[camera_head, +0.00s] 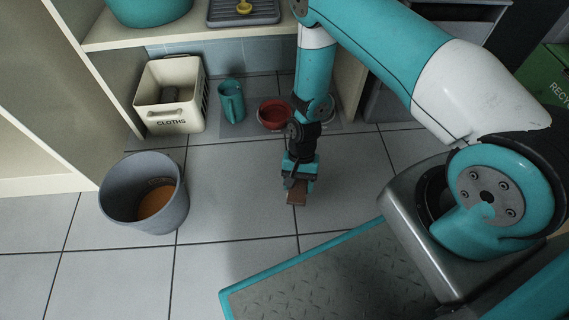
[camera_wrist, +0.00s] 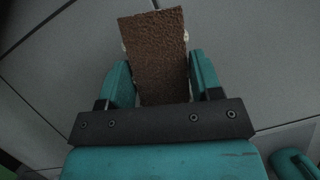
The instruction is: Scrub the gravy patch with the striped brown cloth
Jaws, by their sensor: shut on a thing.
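My gripper (camera_head: 299,180) points down over the grey tiled floor, in front of the shelf unit. It is shut on a brown block-shaped cloth (camera_head: 297,199), whose lower end is at or close to the floor; I cannot tell if it touches. In the wrist view the brown cloth (camera_wrist: 158,50) has a rough, textured face and sits between the two teal fingers of my gripper (camera_wrist: 160,75). Its stripes do not show clearly. I cannot make out a gravy patch in either view; the cloth and gripper may hide it.
A grey bin (camera_head: 120,190) with an orange-brown bottom stands at left. A cream box marked CLOTHS (camera_head: 185,112), a teal mug (camera_head: 232,103) and a red bowl (camera_head: 274,113) stand under the shelf (camera_head: 110,38). A green box (camera_head: 545,75) is far right. Open tiles lie left of my gripper.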

